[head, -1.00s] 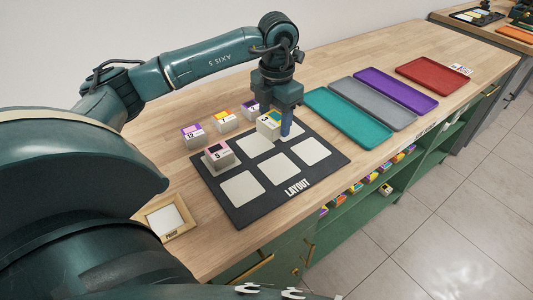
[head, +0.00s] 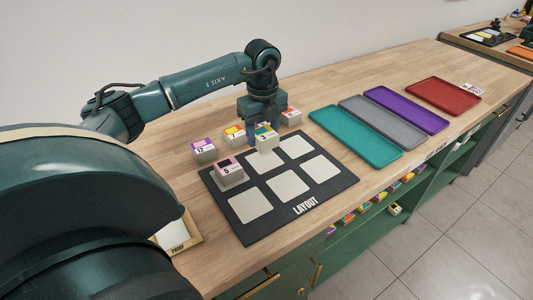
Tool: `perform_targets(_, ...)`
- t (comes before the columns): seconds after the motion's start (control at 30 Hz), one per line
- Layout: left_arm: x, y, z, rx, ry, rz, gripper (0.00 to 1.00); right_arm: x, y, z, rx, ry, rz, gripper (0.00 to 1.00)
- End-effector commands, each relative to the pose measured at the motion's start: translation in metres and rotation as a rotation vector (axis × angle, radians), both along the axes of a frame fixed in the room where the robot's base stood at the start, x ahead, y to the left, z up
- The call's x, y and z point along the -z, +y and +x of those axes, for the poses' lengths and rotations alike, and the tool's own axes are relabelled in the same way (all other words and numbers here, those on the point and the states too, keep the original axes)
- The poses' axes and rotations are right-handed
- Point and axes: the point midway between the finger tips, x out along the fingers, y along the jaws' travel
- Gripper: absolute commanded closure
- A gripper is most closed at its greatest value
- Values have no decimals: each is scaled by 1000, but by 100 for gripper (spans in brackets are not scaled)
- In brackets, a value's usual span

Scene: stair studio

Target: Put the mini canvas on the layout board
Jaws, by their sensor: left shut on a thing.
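A small cream block canvas marked 3 (head: 265,142), with a multicoloured top, is held in my left gripper (head: 262,130). The gripper is shut on it, pointing down, over the back middle square of the black layout board (head: 246,236). I cannot tell whether the canvas touches the board. The board has pale squares and the word LAYOUT on its front edge. A pink-topped canvas marked 5 (head: 229,174) sits on its back left square. The other squares in view look empty. My right gripper is not in view.
Behind the board stand canvases marked 12 (head: 203,151) and 7 (head: 234,136), and an orange-topped one (head: 291,116). Teal (head: 352,136), grey (head: 386,124), purple (head: 408,109) and red trays (head: 443,95) lie to the right. A framed PROOF card (head: 172,238) is at the front left.

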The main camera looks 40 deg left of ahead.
Motion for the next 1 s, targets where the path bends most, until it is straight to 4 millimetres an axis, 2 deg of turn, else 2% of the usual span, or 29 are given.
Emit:
perform_targets(0.47, 53, -1, 0, 3, 1, -1, 72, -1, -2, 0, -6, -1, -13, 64)
perform_targets(0.83, 58, 0, 0, 3, -2, -1, 72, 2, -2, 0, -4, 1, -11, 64)
perform_targets(0.87, 58, 0, 0, 3, -2, -1, 48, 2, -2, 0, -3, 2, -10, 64)
perform_targets(1.0, 57, 0, 0, 4, -1, 0, 37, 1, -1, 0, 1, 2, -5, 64)
